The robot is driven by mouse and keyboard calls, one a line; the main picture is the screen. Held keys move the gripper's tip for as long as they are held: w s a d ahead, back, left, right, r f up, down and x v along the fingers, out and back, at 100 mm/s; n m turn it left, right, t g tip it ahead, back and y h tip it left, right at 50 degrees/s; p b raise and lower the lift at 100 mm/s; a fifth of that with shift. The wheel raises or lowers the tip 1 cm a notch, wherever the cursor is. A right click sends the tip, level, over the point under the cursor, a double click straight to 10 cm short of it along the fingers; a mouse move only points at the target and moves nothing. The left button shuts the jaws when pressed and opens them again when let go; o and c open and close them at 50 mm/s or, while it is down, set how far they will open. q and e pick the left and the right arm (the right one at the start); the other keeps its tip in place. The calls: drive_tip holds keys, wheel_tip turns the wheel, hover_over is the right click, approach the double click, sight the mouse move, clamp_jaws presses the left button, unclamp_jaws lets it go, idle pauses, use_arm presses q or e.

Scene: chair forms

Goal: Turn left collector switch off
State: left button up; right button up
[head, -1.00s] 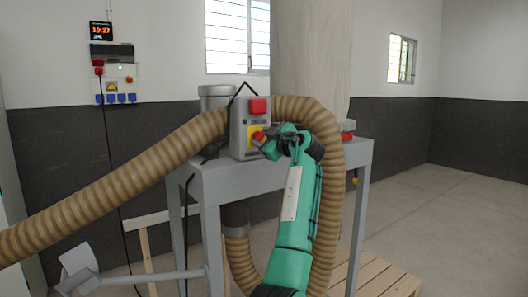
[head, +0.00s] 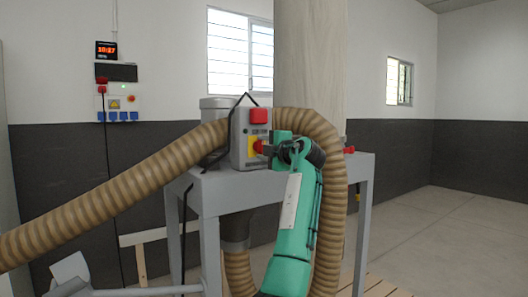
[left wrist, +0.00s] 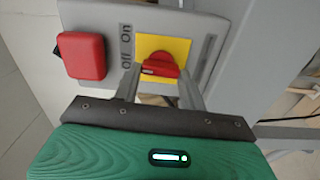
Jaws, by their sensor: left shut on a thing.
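The collector switch box (head: 240,131) is a grey box on the grey stand. It carries a red block (head: 258,116) and, below it, a yellow plate (head: 251,141) with a red rotary knob (head: 259,147). In the left wrist view, the knob (left wrist: 160,67) sits on the yellow plate (left wrist: 178,46), beside the words "Off" and "On"; the red block (left wrist: 82,55) is to the left. My left gripper (head: 266,148), on the green arm, is at the knob. In the left wrist view its fingers (left wrist: 159,84) are shut on the knob from both sides. My right gripper is not in view.
A ribbed brown hose (head: 110,192) crosses from the left and loops down around my arm. The grey stand (head: 235,187) is beneath the box. A wall panel with sockets (head: 118,107) is at the back left. Open floor (head: 450,225) lies to the right.

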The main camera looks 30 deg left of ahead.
use_arm(q)
drive_tip(key=shift+f+n, duration=0.1)
drive_tip(key=shift+n, duration=0.2)
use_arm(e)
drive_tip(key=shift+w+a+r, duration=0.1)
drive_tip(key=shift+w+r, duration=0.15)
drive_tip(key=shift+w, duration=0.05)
use_arm(q)
drive_tip(key=o, duration=1)
drive_tip(key=shift+d, duration=0.15)
drive_tip(key=shift+b+v, duration=1.45)
drive_tip(key=shift+v, duration=5.3)
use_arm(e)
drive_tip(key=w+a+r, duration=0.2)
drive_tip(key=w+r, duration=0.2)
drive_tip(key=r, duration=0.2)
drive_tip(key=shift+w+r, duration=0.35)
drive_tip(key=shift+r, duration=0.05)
